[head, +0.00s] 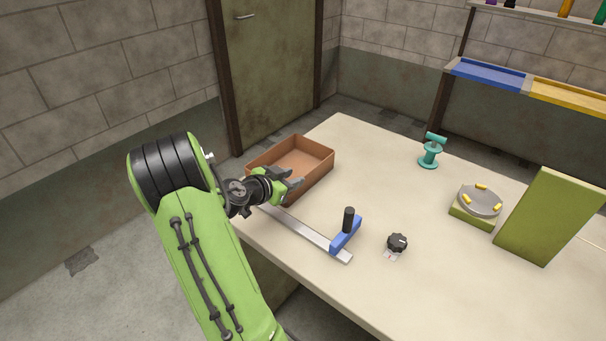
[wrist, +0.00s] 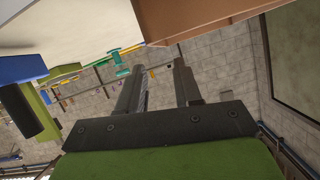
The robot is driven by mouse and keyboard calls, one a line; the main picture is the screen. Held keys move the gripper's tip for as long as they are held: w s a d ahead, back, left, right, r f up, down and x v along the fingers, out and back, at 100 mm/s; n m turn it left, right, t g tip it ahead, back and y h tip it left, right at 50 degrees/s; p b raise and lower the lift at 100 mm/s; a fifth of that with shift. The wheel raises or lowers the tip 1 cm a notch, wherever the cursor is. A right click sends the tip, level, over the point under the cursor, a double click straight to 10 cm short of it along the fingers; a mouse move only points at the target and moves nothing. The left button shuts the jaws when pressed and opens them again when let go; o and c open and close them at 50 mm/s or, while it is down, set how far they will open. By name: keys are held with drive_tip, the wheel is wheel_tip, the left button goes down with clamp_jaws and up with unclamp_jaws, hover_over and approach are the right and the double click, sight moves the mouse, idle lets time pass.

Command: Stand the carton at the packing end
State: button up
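The carton appears to be the open-topped brown box (head: 318,168), which sits on the far left corner of the table with an empty floor in sight. My gripper (head: 294,183) is in front of its near side in the head view and hides part of that wall. Part of the brown box (wrist: 190,18) also fills the upper right of the wrist view. My gripper (wrist: 157,80) shows two fingers apart there, with only background between them. I cannot tell whether a finger touches the box.
A blue slider with a black handle (head: 347,230) sits on a metal rail (head: 300,233) along the near edge. A black knob (head: 397,243), teal spool-like piece (head: 430,154), grey dial (head: 479,201) and upright green panel (head: 548,220) stand to the right. The middle tabletop (head: 370,170) is clear.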

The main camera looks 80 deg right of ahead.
drive_tip(key=v, duration=0.4)
drive_tip(key=shift+a+r, duration=0.15)
drive_tip(key=shift+a, duration=0.1)
drive_tip(key=w+a+r+n+t+y, duration=0.25)
drive_tip(key=w+a+n+t, duration=0.2)
drive_tip(key=a, duration=0.55)
drive_tip(key=w+a+r+n+t+y, duration=0.25)
drive_tip(key=w+a+n, duration=0.25)
drive_tip(key=a, duration=0.5)
drive_tip(key=s+a+r+n+t+y, duration=0.1)
drive_tip(key=s+a+n+y, duration=0.2)
drive_tip(key=a+n, duration=0.4)
drive_tip(key=s+a+r+n+t+y, duration=0.2)
drive_tip(key=s+a+n+y, duration=0.2)
drive_tip(key=a+n, duration=0.4)
drive_tip(key=a, duration=0.7)
drive_tip(key=shift+t+y, duration=0.3)
